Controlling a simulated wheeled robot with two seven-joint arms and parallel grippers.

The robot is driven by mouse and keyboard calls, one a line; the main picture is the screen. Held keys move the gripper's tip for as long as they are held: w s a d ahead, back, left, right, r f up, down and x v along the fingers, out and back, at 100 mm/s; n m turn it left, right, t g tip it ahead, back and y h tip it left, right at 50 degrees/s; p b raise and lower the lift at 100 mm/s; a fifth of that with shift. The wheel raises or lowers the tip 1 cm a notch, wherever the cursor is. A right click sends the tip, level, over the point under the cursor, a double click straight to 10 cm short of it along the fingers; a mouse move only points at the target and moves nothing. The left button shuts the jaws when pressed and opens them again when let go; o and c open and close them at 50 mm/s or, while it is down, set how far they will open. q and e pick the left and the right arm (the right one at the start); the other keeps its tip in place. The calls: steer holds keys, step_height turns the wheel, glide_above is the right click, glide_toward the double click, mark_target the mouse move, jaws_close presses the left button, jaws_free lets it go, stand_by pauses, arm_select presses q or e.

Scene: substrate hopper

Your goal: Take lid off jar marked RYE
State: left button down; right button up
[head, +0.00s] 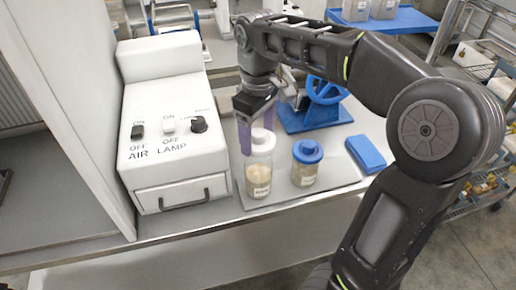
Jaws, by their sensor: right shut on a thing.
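A clear jar (258,175) with pale contents stands upright on a grey mat (335,187) at the bench's front. Its white lid (262,140) has a raised knob and appears on or right at the jar's mouth; I cannot tell if there is a gap. A shorter jar (304,174) with a blue lid (307,150) stands to its right. Both labels are too small to read for certain. My right gripper (259,124) points down from above, its purplish fingers shut on the white lid. My left gripper is not in view.
A white control box (172,130) with AIR and LAMP switches stands close on the left. A blue device with a handwheel (325,90) is behind the jars. A blue block (366,154) lies right of them. The bench's front edge is near.

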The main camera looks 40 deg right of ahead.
steer(key=shift+r+p, duration=0.65)
steer(key=shift+r, duration=0.7)
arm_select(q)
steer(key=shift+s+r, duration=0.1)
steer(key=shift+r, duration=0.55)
arm_select(e)
steer(key=shift+f, duration=0.1)
